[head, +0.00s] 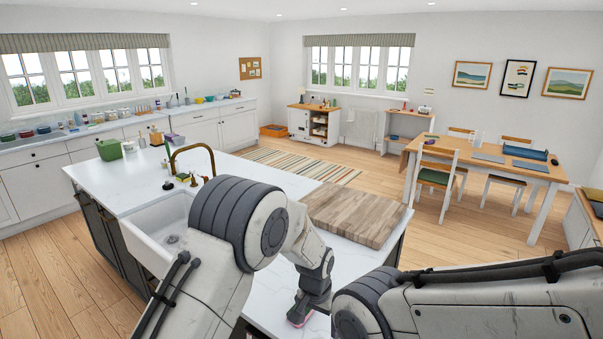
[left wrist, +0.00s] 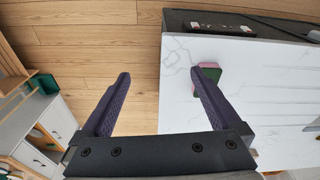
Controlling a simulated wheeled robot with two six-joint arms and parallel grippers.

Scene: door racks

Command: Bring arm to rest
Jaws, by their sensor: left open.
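My left arm comes in from the left over the island and bends down, and my left gripper (head: 312,303) hangs low at the island's near edge. In the left wrist view its two dark fingers (left wrist: 160,74) stand wide apart with nothing between them. A pink and green sponge (left wrist: 208,72) lies on the white worktop, partly hidden behind the right-hand finger. A bit of pink (head: 299,318) shows beside the gripper in the head view. My right arm crosses the lower right; its gripper is out of the picture.
The white island worktop (head: 130,187) holds a sink (head: 165,232), a brass tap (head: 195,150) and a wooden board (head: 355,212) near my left arm. Wooden floor (left wrist: 90,45) lies beyond the worktop edge. A dining table (head: 460,155) stands at the right.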

